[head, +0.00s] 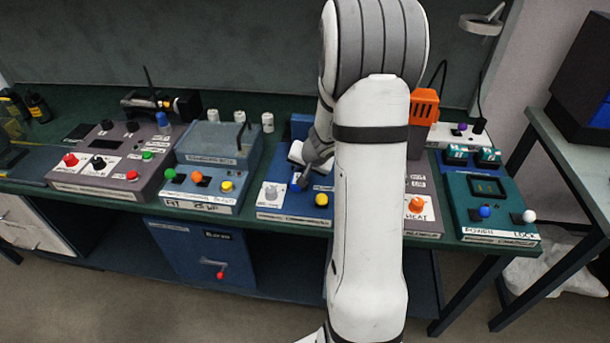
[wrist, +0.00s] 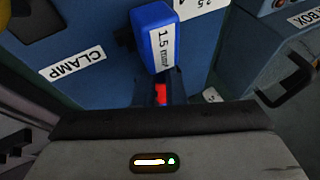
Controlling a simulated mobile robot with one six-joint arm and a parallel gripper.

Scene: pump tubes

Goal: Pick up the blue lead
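A blue block with a white "1.5 mm²" label (wrist: 157,38) stands out in the wrist view, just beyond my gripper (wrist: 163,92). It may be the blue lead, but I cannot tell for sure. A small red piece (wrist: 161,95) shows between the block and the gripper body. In the head view my gripper (head: 303,178) points down over the blue station (head: 285,213), left of my forearm. The fingertips are mostly hidden, and whether they touch or grip the block is not clear.
The blue panel with a "CLAMP" label (wrist: 75,63) lies below in the wrist view, with a dark handle (wrist: 285,95) at right. Other stations flank it: grey (head: 110,160), light blue (head: 210,165) and teal (head: 490,210). My arm hides part of the bench.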

